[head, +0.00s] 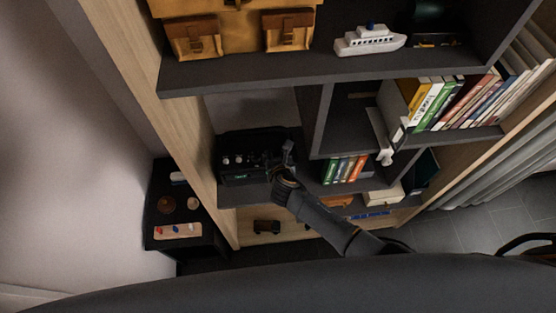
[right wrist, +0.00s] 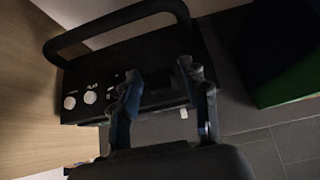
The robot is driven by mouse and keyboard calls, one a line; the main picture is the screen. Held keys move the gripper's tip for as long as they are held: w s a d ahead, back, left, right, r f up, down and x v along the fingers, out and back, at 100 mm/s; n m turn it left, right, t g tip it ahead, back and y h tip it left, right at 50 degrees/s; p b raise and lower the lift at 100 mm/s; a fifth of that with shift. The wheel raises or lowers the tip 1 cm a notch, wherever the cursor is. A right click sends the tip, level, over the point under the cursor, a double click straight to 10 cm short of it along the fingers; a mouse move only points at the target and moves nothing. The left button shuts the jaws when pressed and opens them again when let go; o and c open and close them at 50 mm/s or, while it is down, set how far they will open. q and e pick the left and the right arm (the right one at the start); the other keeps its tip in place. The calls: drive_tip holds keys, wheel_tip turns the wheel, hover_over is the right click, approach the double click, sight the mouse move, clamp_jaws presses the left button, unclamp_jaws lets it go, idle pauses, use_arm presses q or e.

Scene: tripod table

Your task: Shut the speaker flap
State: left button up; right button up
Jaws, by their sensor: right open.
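The speaker (head: 235,165) is a black box with pale knobs, standing in a shelf compartment left of centre in the head view. In the right wrist view the speaker (right wrist: 75,85) shows its carrying handle and several white knobs. My right gripper (head: 284,158) is at the speaker's right end. In the right wrist view the right gripper (right wrist: 160,78) is open, its two fingers over the right part of the speaker's panel with nothing clearly between them. I cannot make out the flap's position; dark fingers and dark casing blend there. My left gripper is out of view.
Books (head: 345,170) stand in the compartment right of the speaker. A shelf board (head: 330,72) runs above, carrying a toy ship (head: 370,40) and a yellow bag (head: 235,25). A wooden side panel (head: 175,120) bounds the left. A toy truck (head: 266,226) sits below.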

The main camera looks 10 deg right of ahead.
drive_tip(key=v, duration=1.1)
drive_tip(key=shift+s+r, duration=0.25)
